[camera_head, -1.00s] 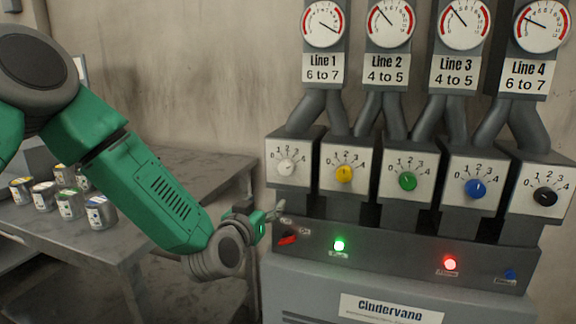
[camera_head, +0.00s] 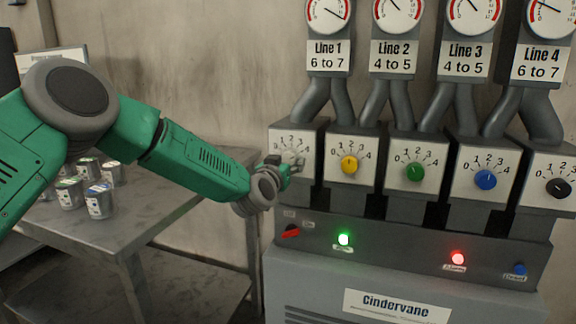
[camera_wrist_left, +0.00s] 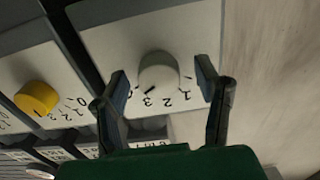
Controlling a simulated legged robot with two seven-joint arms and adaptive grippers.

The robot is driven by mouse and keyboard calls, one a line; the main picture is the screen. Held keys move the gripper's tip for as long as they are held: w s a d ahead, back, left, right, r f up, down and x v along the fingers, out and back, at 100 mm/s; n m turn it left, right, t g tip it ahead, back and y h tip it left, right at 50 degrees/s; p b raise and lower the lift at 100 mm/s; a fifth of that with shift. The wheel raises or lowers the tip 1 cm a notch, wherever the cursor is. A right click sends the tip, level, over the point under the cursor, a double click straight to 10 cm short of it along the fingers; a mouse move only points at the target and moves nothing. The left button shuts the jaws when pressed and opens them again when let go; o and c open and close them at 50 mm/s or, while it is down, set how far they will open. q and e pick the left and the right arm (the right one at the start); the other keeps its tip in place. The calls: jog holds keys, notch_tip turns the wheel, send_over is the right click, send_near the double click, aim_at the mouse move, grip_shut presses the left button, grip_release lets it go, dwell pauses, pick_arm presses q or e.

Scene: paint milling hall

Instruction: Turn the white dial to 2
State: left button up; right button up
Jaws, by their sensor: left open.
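The white dial (camera_wrist_left: 158,72) is a round knob on a pale plate, with a dark pointer mark and printed numbers beside it. In the wrist view its mark points down and left; which number it meets is not clear. My left gripper (camera_head: 284,166) is at the leftmost dial plate in the head view and partly hides the dial. In the wrist view the open fingers of my left gripper (camera_wrist_left: 163,88) stand either side of the dial, with gaps showing. My right gripper is not in view.
The yellow dial (camera_head: 349,164) is the near neighbour, then green (camera_head: 415,172), blue (camera_head: 485,179) and black (camera_head: 558,187) dials. Below are a red switch (camera_head: 291,232), a lit green lamp (camera_head: 344,239) and a lit red lamp (camera_head: 457,258). Cans stand on a grey table (camera_head: 165,215) at left.

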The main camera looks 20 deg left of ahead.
pick_arm(q)
jog(key=shift+w+d, duration=0.15)
jog(key=shift+w, duration=0.15)
jog(key=c, duration=1.1)
jog(key=shift+c, duration=0.2)
jog(key=n, duration=0.5)
jog(key=shift+n, duration=0.4)
jog(key=n+b, duration=0.2)
jog(key=n, duration=0.3)
jog(key=shift+n, duration=0.4)
